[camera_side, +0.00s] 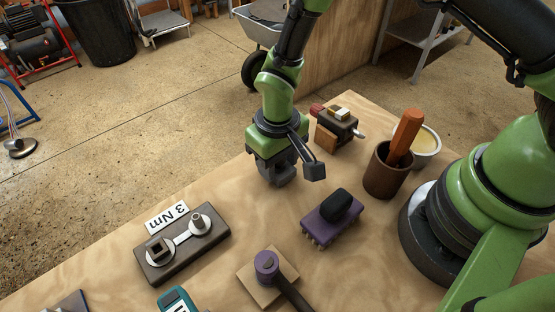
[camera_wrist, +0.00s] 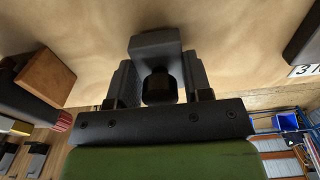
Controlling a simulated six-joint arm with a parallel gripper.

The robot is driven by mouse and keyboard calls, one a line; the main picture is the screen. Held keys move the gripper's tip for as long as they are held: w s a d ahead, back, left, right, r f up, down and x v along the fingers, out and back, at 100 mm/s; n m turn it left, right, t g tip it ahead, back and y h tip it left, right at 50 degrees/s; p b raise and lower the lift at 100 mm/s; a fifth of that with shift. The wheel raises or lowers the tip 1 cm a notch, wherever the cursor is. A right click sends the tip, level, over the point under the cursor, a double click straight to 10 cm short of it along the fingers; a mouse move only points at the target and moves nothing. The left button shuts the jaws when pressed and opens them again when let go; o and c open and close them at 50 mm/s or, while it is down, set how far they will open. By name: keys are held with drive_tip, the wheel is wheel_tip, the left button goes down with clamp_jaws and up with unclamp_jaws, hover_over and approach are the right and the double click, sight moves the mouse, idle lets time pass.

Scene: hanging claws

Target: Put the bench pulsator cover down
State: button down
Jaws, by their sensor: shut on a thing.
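My gripper (camera_side: 284,172) is low over the wooden bench (camera_side: 225,185), towards its far left edge. In the wrist view my gripper (camera_wrist: 158,88) is shut on a dark grey, blocky piece with a black round knob, which I take to be the pulsator cover (camera_wrist: 156,42). The knob sits between the two fingers and the grey body shows beyond them. In the side view the cover is largely hidden by the fingers. I cannot tell whether its underside touches the bench.
A dark block with metal fittings (camera_side: 163,262) and a "3 Nm" label (camera_side: 167,217) lies front left. A purple brush (camera_side: 330,222) and a purple-topped tool (camera_side: 266,262) lie nearer. A black and wood item (camera_side: 336,130), brown cup (camera_side: 384,174) and bowl (camera_side: 428,142) stand right.

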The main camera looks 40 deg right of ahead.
drive_tip(key=shift+f, duration=0.3)
drive_tip(key=c, duration=0.5)
unclamp_jaws()
drive_tip(key=shift+c, duration=0.2)
drive_tip(key=shift+r, duration=0.1)
wheel_tip(320, 180, up, 11)
drive_tip(key=shift+r, duration=0.2)
drive_tip(key=s+d+r+m+t+y, duration=0.1)
drive_tip(key=s+d+r+t, duration=0.15)
drive_tip(key=r, duration=0.45)
drive_tip(key=s+d+r+m+t+y, duration=0.1)
drive_tip(key=s+d+r, duration=0.25)
drive_tip(key=r, duration=0.45)
drive_tip(key=s+d+r+m+t, duration=0.2)
drive_tip(key=s+d+r+t, duration=0.1)
drive_tip(key=s, duration=0.5)
drive_tip(key=shift+s+d+r+t, duration=0.35)
drive_tip(key=shift+d+r, duration=0.1)
drive_tip(key=shift+d, duration=0.2)
